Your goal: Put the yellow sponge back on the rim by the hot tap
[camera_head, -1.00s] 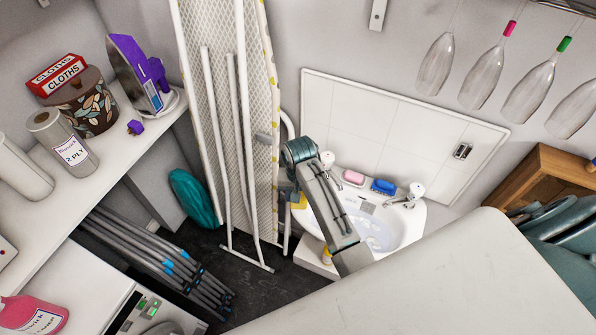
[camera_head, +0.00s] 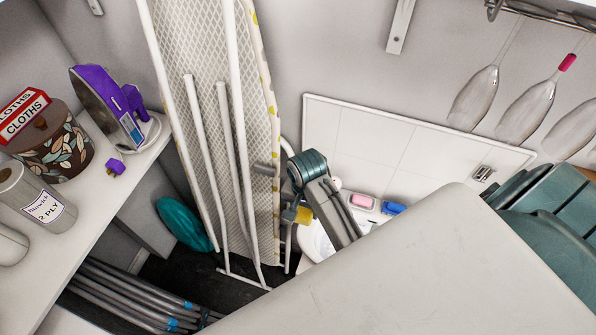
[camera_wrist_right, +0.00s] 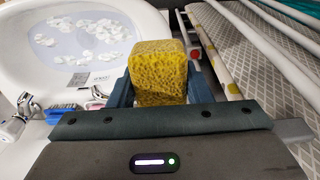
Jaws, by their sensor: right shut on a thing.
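My right gripper (camera_wrist_right: 160,90) is shut on the yellow sponge (camera_wrist_right: 158,70), which sits between its two blue fingers. The sponge also shows in the head view (camera_head: 304,214), beside the ironing board and left of the basin. The white basin (camera_wrist_right: 125,15) is at the upper left in the wrist view, with water and foam in it. In the head view the hot tap (camera_head: 336,183) is mostly hidden behind my right arm, left of the pink soap (camera_head: 362,201). My left gripper is not in view.
A blue brush (camera_head: 394,208) lies right of the soap on the basin rim. The ironing board (camera_head: 205,90) stands close left of my gripper. A large pale surface (camera_head: 430,275) covers the basin's front in the head view. Glasses (camera_head: 473,98) hang at upper right.

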